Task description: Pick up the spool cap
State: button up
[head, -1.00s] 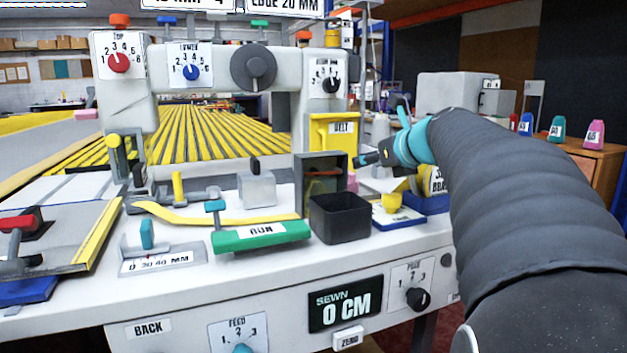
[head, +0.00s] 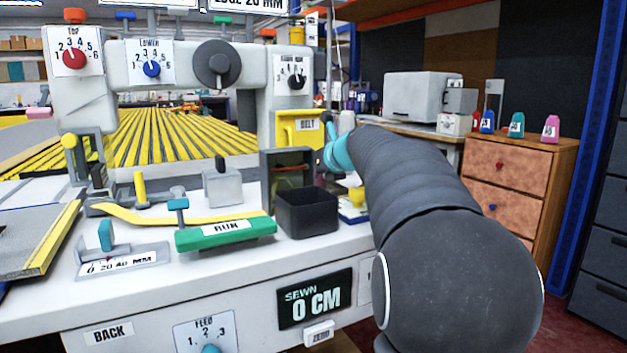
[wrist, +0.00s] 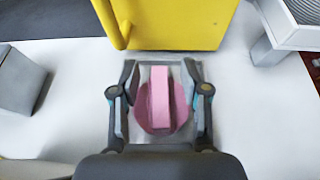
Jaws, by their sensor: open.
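A pink round cap with a raised bar across it, which I take as the spool cap (wrist: 160,105), lies on a pale square plate in the wrist view. My gripper (wrist: 160,72) is open above it, with one finger on each side of the raised bar. A gap shows between each finger and the bar, and I see no grip on it. In the head view my arm and the dark bins hide the cap and most of the gripper.
A yellow belt box (wrist: 180,22) stands just beyond the cap; it also shows in the head view (head: 298,130). A grey block (wrist: 20,82) is at the left in the wrist view. A black open bin (head: 307,214) stands in front of my gripper. White tabletop lies between.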

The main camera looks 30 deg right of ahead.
grip_shut()
jog(key=shift+r, duration=0.1)
